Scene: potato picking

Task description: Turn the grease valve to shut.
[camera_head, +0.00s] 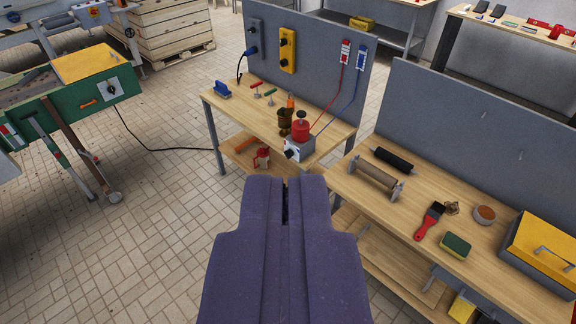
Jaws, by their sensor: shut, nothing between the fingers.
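Two small valve-like parts stand at the left of the workbench (325,127), one with a red handle (256,84) and one with a green handle (270,92). A red pot with a dark knob (300,131) sits at the bench's front edge, by a grey box with a black knob (298,150). I cannot tell which part is the grease valve, nor its setting. My purple gripper (286,184) is shut and empty. In the picture its tips lie just below the grey box, apart from the bench parts.
A second bench (400,219) stands at right with a roller, brush, sponge and yellow box (540,250). A green machine (85,105) stands at left, its black cable (170,149) running over the floor. Tiled floor (140,240) is clear at lower left.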

